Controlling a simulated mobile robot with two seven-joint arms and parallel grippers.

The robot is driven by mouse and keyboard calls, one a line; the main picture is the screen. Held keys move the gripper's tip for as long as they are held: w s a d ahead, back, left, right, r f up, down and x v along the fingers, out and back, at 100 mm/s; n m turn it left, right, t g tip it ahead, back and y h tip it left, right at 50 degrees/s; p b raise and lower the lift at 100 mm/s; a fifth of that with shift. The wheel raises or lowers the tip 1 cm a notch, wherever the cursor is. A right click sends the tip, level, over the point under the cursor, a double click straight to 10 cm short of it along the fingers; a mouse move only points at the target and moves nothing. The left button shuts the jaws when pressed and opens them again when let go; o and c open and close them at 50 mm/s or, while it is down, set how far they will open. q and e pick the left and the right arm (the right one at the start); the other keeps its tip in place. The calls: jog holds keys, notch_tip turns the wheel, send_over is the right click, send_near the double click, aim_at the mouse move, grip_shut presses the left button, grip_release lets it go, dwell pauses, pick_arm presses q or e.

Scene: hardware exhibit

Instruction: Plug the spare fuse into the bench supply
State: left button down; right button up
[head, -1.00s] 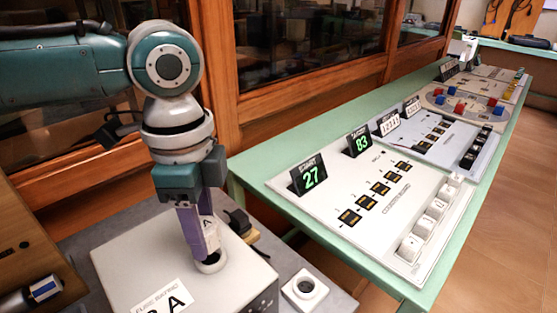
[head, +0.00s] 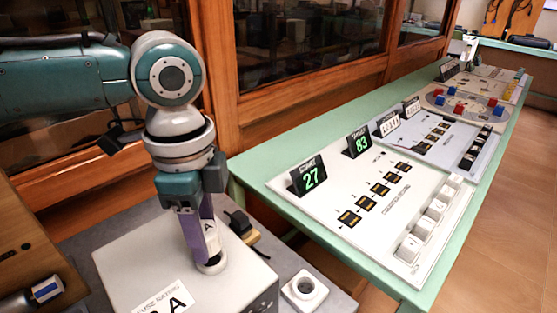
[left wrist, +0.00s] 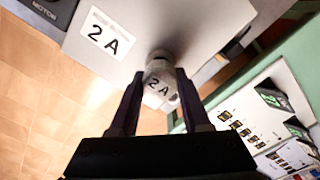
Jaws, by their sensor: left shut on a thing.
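The bench supply (head: 130,260) is a pale grey box with a fuse rating label reading 2 A, also in the left wrist view (left wrist: 190,20). A round collar (head: 211,266) is on its top. My left gripper (head: 206,240) is above the collar, shut on the spare fuse (head: 211,236), a pale cylinder. My right gripper is not in view.
A white block with a round hole (head: 304,289) stands right of the supply. A black item (head: 240,222) lies behind it. A blue-banded cylinder (head: 46,289) is at lower left. A green table (head: 250,170) with exhibit panels and number signs runs along the right.

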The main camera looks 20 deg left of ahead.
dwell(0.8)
pick_arm(q)
jog(key=shift+f, duration=1.05)
dwell(1.6)
grip_release()
dwell(0.4)
jog(key=shift+r+p, duration=3.5)
jog(key=shift+p, duration=0.6)
